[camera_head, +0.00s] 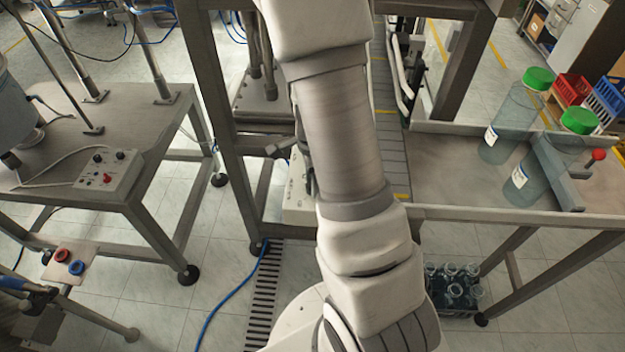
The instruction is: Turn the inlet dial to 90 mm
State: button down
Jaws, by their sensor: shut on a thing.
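My arm rises through the middle of the head view and runs out of the top edge. My gripper is not in view, so what it holds does not show. I cannot pick out the inlet dial or read any mm scale. A pale panel (297,195) on the machine behind my arm is partly covered by it. Small dark parts beside this panel are too unclear to name.
A control box (107,168) with black and red knobs lies on the left table (60,130). Two large green-capped bottles (510,125) (545,165) stand on the right bench (450,185). A crate of bottles (453,287) is on the floor. A conveyor (385,110) runs behind my arm.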

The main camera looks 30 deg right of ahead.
jog(key=shift+c, duration=1.3)
grip_release()
jog(key=shift+r, duration=0.15)
notch_tip(320, 180, up, 17)
jog(key=p, duration=0.2)
jog(key=shift+r, duration=0.1)
